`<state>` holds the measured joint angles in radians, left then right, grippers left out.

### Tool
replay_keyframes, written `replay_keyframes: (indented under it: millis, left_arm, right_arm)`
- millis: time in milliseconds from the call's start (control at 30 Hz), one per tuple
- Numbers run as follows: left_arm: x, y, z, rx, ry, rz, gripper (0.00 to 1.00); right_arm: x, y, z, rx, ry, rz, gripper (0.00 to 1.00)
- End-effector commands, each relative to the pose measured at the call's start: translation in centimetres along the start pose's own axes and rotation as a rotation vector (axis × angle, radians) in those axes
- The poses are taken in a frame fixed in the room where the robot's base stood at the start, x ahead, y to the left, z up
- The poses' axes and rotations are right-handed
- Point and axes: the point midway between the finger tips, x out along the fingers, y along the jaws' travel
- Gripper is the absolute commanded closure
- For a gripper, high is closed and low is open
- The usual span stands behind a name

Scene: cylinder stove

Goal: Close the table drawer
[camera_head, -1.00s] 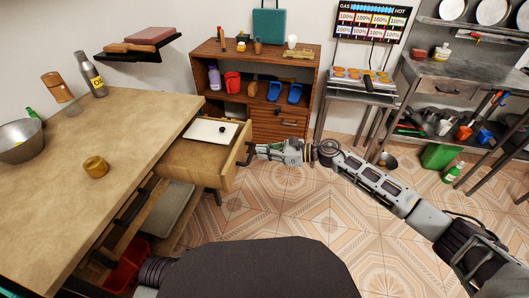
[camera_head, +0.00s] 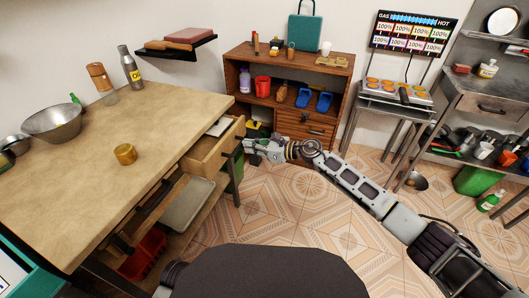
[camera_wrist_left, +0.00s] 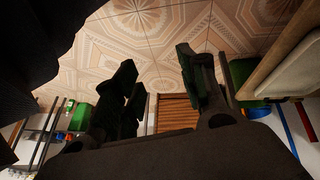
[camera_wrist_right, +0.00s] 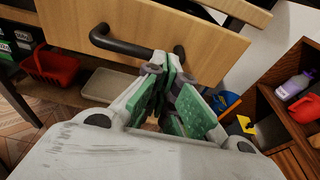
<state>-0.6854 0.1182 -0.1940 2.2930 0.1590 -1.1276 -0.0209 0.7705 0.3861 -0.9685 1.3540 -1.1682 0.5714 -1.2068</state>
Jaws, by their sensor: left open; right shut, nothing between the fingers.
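The table drawer (camera_head: 222,146) is partly open at the right end of the wooden table (camera_head: 110,190). A white flat item (camera_head: 218,128) shows inside it. In the right wrist view, the drawer front (camera_wrist_right: 200,40) spans the top, with its dark bar handle (camera_wrist_right: 118,44). My right gripper (camera_head: 246,144) is at the drawer front by the handle. Its fingers (camera_wrist_right: 166,70) are shut and empty, close to the handle's end; contact is unclear. My left gripper (camera_wrist_left: 156,78) is open and empty in its wrist view, with floor beyond; the head view does not show its fingers.
A grey tray (camera_head: 187,204) and red basket (camera_head: 143,254) sit below. A wooden shelf (camera_head: 287,90) stands behind the drawer. The tiled floor at centre right is clear.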

Motion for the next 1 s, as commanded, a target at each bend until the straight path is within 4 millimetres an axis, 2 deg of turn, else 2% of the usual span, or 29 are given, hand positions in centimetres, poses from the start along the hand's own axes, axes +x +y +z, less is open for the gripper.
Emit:
replay_keyframes:
  millis: [33,200,500,700,1000]
  left_arm:
    - [0.6,0.0,0.2,-0.003,0.010,0.004,0.58]
    - [2.2,0.0,0.7,-0.018,0.043,0.019,0.58]
    - [4.7,0.0,1.6,-0.046,0.101,0.041,0.58]
    - [5.5,0.0,1.9,-0.056,0.121,0.047,0.58]
    - [5.6,0.0,1.9,-0.059,0.126,0.049,0.58]
  right_arm:
    - [1.1,0.1,0.1,-0.001,-0.002,0.002,1.00]
    - [3.9,0.1,0.6,-0.001,-0.001,0.001,1.00]
    - [7.7,0.0,1.4,0.000,0.000,0.001,1.00]
    - [8.8,0.0,1.6,0.001,0.000,0.000,1.00]
    - [9.2,0.1,1.9,0.000,-0.002,0.000,1.00]
